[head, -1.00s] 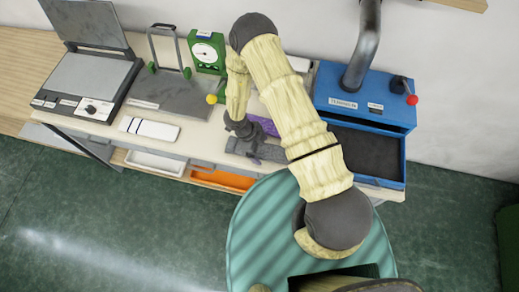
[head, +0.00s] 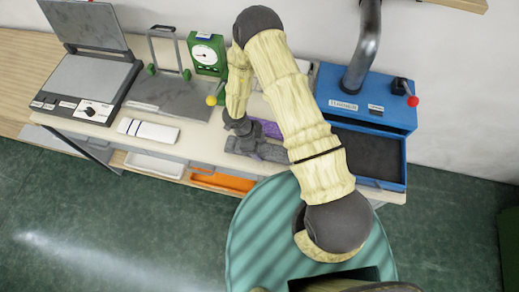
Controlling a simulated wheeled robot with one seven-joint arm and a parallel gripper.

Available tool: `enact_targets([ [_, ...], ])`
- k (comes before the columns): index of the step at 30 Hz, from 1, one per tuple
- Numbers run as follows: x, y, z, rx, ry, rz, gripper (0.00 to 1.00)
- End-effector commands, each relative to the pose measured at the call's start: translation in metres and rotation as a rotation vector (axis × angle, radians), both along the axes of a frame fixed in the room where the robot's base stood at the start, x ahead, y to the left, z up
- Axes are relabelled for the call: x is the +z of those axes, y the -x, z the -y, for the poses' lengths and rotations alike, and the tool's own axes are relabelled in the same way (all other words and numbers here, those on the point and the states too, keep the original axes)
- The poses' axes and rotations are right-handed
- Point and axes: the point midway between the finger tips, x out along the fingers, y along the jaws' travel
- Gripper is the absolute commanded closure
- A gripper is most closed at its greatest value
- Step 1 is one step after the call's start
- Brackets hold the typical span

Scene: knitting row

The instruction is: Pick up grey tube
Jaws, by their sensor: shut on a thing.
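A grey tube (head: 271,152) lies along the front part of the bench top, right of the white piece; my arm hides its right end. My gripper (head: 246,142) is shut on the grey tube near its left part. The fingers are small and dark against the tube, so the exact contact is hard to see. I cannot tell whether the tube is clear of the bench.
A purple piece (head: 270,128) lies just behind the tube. A white piece (head: 148,130) lies to the left. A green dial device (head: 207,56) stands behind. A blue machine (head: 362,100) with a dark tray stands right. An orange bin (head: 222,181) sits below the bench top.

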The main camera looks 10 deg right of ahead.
Motion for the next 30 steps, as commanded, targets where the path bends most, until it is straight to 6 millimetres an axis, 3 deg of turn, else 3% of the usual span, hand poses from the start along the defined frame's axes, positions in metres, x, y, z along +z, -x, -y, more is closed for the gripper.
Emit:
enact_targets([
  [9,0.053,-0.001,0.0,0.0,-0.001,0.003,0.59],
  [15,0.075,0.0,0.0,0.001,0.0,0.0,0.59],
  [30,0.079,0.0,0.0,0.001,0.0,-0.002,0.59],
])
